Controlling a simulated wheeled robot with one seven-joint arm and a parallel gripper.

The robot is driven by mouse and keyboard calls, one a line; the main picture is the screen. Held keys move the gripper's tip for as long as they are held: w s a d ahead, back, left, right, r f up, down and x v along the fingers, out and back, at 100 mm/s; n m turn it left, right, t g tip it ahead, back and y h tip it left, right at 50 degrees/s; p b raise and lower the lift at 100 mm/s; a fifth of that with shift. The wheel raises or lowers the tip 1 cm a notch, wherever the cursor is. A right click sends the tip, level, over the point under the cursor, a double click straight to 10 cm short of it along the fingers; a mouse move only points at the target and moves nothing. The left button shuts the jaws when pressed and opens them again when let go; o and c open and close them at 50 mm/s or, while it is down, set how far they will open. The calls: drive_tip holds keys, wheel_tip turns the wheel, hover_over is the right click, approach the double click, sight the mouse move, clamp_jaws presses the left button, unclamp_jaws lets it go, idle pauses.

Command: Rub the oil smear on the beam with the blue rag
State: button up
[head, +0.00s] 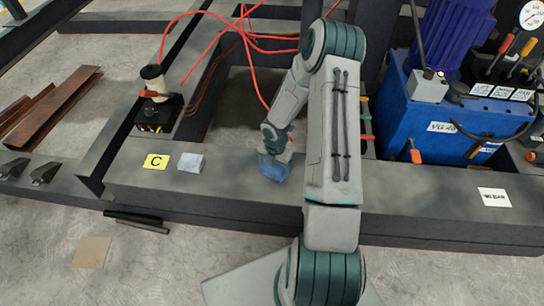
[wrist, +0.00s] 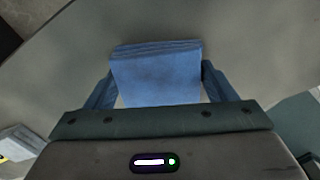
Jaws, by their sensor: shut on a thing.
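My gripper (wrist: 156,92) is shut on the folded blue rag (wrist: 155,75), with one finger on each side of it in the wrist view. In the head view the rag (head: 273,168) is at the top of the dark grey beam (head: 235,192), to the right of the yellow C label. It looks to be touching the beam or just above it; I cannot tell which. I see no oil smear in either view; my arm and the rag cover part of the beam.
A yellow C label (head: 156,161) and a pale block (head: 190,162) lie on the beam to the left. A white label (head: 494,197) is on its right part. A blue hydraulic unit (head: 440,125) stands behind at right. Red hoses (head: 247,50) run behind my gripper.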

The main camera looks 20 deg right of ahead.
drive_tip(key=shift+r+p, duration=3.55)
drive_tip(key=shift+r, duration=0.4)
